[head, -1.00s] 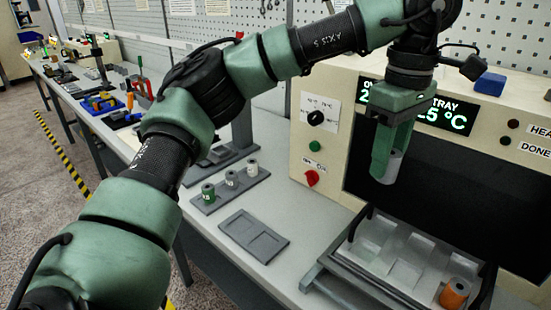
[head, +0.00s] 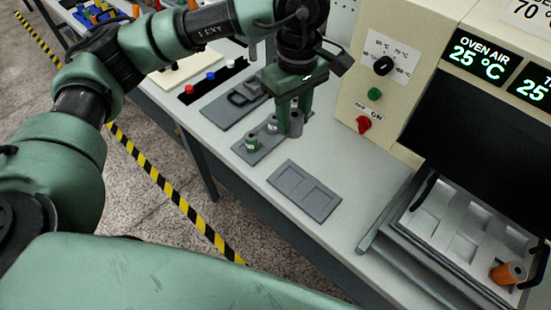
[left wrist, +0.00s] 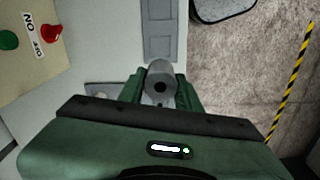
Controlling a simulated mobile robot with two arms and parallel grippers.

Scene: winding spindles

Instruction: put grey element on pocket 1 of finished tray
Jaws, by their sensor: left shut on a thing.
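My left gripper (head: 291,128) is shut on a grey hollow cylinder, the grey element (head: 296,123). In the left wrist view, the grey element (left wrist: 160,78) sits between the two green fingers (left wrist: 160,92). In the head view the gripper is at the far end of a small grey rack (head: 242,152), and I cannot tell how high the element is above it. A flat grey tray with two empty square pockets (head: 275,186) lies nearer; it also shows in the left wrist view (left wrist: 160,42). No label tells whether it is the finished tray. My right gripper is out of view.
The rack holds a green-banded cylinder (head: 250,142) and a whitish one (head: 272,123), partly covered. At the right, an orange cylinder (head: 508,272) is on the oven's pocketed tray (head: 440,237). The oven (head: 430,80) rises behind. Bare bench (head: 345,160) lies between the oven and two-pocket tray.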

